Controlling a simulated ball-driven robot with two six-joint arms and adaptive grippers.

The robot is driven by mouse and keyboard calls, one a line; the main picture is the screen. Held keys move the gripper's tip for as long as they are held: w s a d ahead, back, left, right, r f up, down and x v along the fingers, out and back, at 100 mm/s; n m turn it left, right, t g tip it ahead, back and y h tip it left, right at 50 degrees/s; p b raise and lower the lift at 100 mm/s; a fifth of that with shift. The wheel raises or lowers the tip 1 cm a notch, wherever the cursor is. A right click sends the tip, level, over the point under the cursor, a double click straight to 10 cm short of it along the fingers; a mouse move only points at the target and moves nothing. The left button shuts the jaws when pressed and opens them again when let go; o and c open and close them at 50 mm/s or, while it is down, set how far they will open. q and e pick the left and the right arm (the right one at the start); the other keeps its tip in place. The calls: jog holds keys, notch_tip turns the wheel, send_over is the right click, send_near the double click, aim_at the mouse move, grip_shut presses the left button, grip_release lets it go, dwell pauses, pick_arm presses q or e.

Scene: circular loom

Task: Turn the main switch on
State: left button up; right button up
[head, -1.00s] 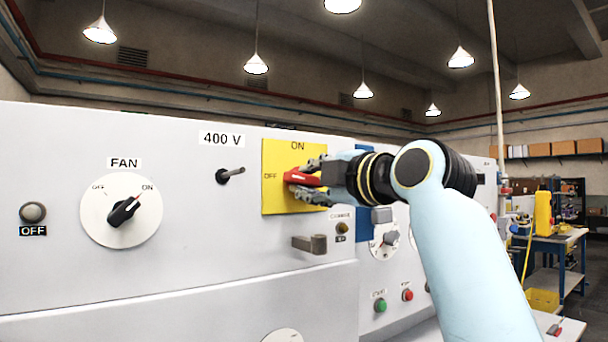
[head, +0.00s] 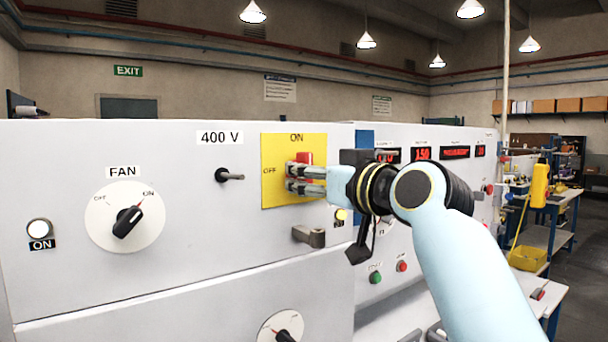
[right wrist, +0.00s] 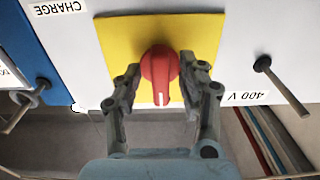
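The main switch is a red rotary handle (head: 304,157) on a yellow plate (head: 281,195) marked OFF at left and ON at top. In the right wrist view, which is upside down, the red handle (right wrist: 160,72) stands vertical and its white line lies toward the picture's bottom, the ON side. My right gripper (head: 292,178) is at the switch and partly hides it in the head view. In the right wrist view its two fingers (right wrist: 160,82) stand apart on either side of the handle, close to it. My left gripper is not in view.
A lit lamp (head: 39,229) labelled ON, a FAN knob (head: 128,216) and a 400 V toggle (head: 228,176) are on the panel's left. A metal lever (head: 309,236) juts out below the yellow plate. Red displays (head: 422,154) glow at right.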

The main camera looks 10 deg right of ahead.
jog(key=v, duration=0.7)
jog(key=shift+r, duration=0.15)
dwell(0.4)
